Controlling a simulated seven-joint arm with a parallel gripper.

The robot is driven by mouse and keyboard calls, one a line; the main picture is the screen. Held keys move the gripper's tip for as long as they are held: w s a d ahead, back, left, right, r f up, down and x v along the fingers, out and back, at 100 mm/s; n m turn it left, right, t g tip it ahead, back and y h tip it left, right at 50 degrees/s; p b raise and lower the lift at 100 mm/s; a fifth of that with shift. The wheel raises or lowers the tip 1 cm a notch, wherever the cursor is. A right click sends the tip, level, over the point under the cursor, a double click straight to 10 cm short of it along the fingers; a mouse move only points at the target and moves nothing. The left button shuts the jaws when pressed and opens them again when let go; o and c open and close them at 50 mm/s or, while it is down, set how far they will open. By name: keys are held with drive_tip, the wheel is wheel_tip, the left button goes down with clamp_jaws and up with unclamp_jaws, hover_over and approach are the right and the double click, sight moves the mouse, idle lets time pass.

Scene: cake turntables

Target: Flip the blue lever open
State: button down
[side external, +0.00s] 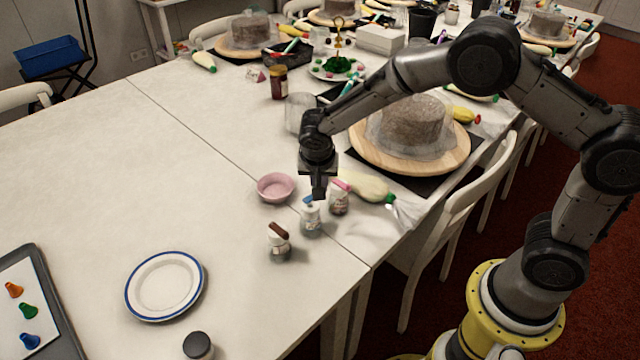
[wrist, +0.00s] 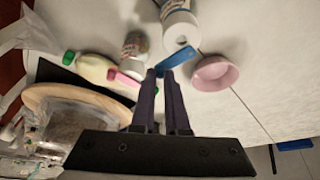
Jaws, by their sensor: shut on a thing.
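A small white bottle (side external: 311,219) stands upright near the table's front right edge; it also shows in the wrist view (wrist: 180,28). Its blue lever (side external: 308,201) is at the top, and in the wrist view the lever (wrist: 178,59) slants from my fingertips up to the right. My gripper (side external: 319,193) points down over the bottle. In the wrist view its two dark fingers (wrist: 162,76) are close together and shut on the near end of the blue lever. The fingers hide that end.
A bottle with a pink lever (side external: 339,199) stands close on the right, and one with a brown lever (side external: 279,243) at the front left. A pink bowl (side external: 276,187) is behind left. A piping bag (side external: 362,184) and cake turntable (side external: 411,160) lie behind right.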

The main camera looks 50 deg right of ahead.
drive_tip(key=shift+w+n+t+y, duration=0.15)
drive_tip(key=shift+w+n+t, duration=0.05)
drive_tip(key=shift+n, duration=0.35)
drive_tip(key=shift+w+n+t+y, duration=0.15)
drive_tip(key=shift+n+t, duration=0.05)
drive_tip(key=shift+n, duration=0.35)
drive_tip(key=c, duration=0.9)
unclamp_jaws()
drive_tip(key=v, duration=1.3)
drive_tip(key=shift+s+r, duration=0.1)
drive_tip(key=shift+r, duration=0.3)
